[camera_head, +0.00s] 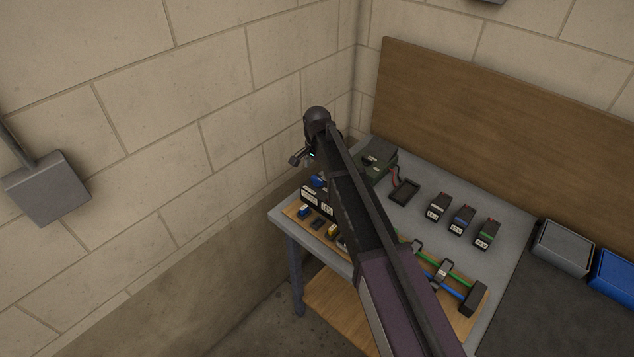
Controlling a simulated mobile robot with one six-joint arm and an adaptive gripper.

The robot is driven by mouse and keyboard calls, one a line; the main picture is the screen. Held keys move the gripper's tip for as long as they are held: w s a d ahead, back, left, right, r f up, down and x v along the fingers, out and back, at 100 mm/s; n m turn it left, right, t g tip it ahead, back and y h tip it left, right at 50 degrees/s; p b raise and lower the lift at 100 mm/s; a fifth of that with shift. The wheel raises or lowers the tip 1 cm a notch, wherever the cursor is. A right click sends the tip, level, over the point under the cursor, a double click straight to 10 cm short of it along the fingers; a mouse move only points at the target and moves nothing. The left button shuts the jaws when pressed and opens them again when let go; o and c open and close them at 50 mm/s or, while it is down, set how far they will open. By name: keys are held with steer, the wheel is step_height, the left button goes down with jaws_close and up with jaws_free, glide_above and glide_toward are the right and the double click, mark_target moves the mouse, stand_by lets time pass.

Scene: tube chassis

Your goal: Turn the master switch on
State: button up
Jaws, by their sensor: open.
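A wooden board (292,211) lies along the front of the grey table, carrying small parts. A black block with white labels (318,203), a small blue part (303,212) and a yellow part (332,231) sit at its left end. I cannot tell which part is the master switch; my arm covers the middle of the board. My gripper (300,158) is open, above the table's left corner near the wall. Its fingers point left and down, apart from the board as far as I can see. A blue part (319,181) shows just below it, partly hidden.
Green and blue tubes (452,281) run to a black block at the board's right end. A dark green device (378,160), a small black tray (404,191) and three small labelled modules (462,219) stand behind. Grey (563,249) and blue (614,274) bins are right. Walls close the corner.

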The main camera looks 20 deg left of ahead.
mark_target(317, 178)
steer(key=shift+f+b, duration=1.35)
steer(key=shift+f, duration=0.35)
steer(key=c, duration=1.2)
